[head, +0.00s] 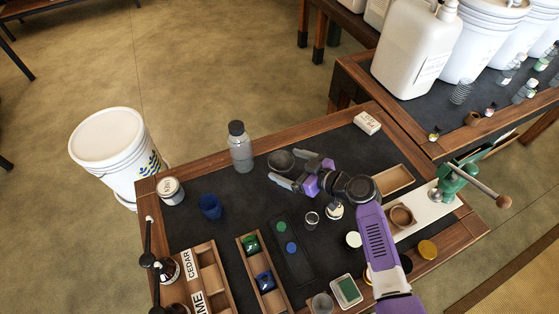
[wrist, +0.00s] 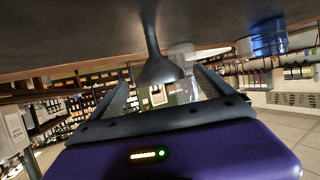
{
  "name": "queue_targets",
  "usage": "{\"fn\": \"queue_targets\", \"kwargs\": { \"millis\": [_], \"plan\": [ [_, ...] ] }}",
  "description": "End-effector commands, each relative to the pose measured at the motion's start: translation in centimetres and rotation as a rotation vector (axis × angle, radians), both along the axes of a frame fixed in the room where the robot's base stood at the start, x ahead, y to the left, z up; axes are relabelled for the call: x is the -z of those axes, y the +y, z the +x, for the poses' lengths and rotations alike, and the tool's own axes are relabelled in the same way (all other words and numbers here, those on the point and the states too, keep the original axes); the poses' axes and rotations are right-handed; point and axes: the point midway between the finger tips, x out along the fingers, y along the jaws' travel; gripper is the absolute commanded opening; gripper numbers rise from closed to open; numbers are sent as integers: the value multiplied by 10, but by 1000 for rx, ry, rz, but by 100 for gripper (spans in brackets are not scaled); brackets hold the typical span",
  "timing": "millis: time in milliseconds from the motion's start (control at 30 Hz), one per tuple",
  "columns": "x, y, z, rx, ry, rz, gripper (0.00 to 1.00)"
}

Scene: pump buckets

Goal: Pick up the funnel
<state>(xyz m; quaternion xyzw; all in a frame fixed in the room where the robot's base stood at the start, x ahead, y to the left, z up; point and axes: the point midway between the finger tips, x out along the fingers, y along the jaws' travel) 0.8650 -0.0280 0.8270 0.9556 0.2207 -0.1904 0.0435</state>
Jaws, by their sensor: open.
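The funnel (head: 281,160) is dark grey and stands on the dark table mat, near the table's far edge, with its wide mouth up. In the wrist view, which is upside down, the funnel (wrist: 157,68) shows as a narrow stem flaring into a cone, ahead of and between my fingers. My gripper (head: 287,171) is open, low over the table and just right of the funnel. Its two grey fingers point toward the funnel, and nothing is visibly held. In the wrist view my gripper (wrist: 163,82) has its fingers spread. I cannot tell whether they touch the funnel.
A clear bottle with a dark cap (head: 240,148) stands left of the funnel, and a blue cup (head: 210,206) is farther left. A small glass jar (head: 312,220) and a wooden tray (head: 262,276) are nearer. A white block (head: 367,123) lies at the back right.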

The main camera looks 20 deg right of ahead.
Motion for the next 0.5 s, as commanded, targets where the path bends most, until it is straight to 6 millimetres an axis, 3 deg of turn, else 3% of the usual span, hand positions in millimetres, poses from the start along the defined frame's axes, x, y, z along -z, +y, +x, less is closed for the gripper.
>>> {"fn": "queue_targets", "kwargs": {
  "millis": [500],
  "plan": [
    [15, 23, 48, -1, 0, 2, 93]
  ]
}}
